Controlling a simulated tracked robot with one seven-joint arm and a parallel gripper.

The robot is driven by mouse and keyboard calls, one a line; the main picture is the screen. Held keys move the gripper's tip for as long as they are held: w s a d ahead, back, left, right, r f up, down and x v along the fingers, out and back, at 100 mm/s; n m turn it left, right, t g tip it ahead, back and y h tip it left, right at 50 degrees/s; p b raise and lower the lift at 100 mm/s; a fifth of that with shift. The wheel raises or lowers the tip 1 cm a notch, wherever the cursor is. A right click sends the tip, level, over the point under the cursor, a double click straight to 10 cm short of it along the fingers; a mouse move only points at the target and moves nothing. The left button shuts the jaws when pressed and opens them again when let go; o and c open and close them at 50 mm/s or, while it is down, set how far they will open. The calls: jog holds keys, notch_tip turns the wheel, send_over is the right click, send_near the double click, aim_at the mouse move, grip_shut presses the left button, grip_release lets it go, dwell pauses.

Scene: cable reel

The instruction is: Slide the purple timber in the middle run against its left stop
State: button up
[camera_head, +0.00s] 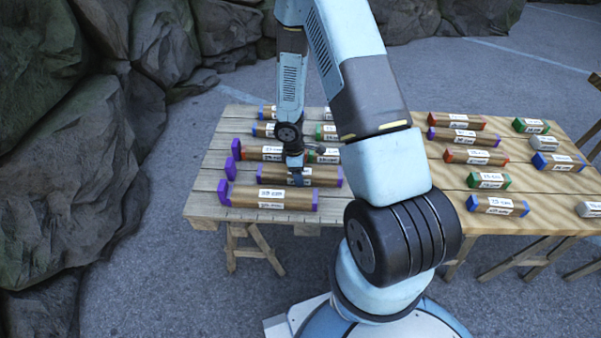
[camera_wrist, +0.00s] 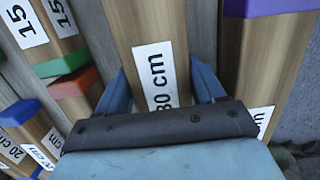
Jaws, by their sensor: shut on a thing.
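My gripper (camera_head: 296,179) reaches down over the left table, shut on the purple-ended timber in the middle run (camera_head: 324,177). In the wrist view my gripper's fingers (camera_wrist: 160,78) sit on both sides of this timber (camera_wrist: 150,25), labelled 30 cm. The middle run's purple left stop (camera_head: 229,168) stands upright left of the timber, with a gap seen between them. The timber's left end is small and hard to make out.
A purple-ended timber (camera_head: 243,197) lies in the front run at its stop (camera_head: 223,190). The back run holds a red-ended timber (camera_head: 251,153) and a green-ended one (camera_head: 330,158). More timbers lie on the right table (camera_head: 450,205). Rocks (camera_head: 50,130) stand at left.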

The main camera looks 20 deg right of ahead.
jog(key=shift+c, duration=1.1)
jog(key=shift+a, duration=0.15)
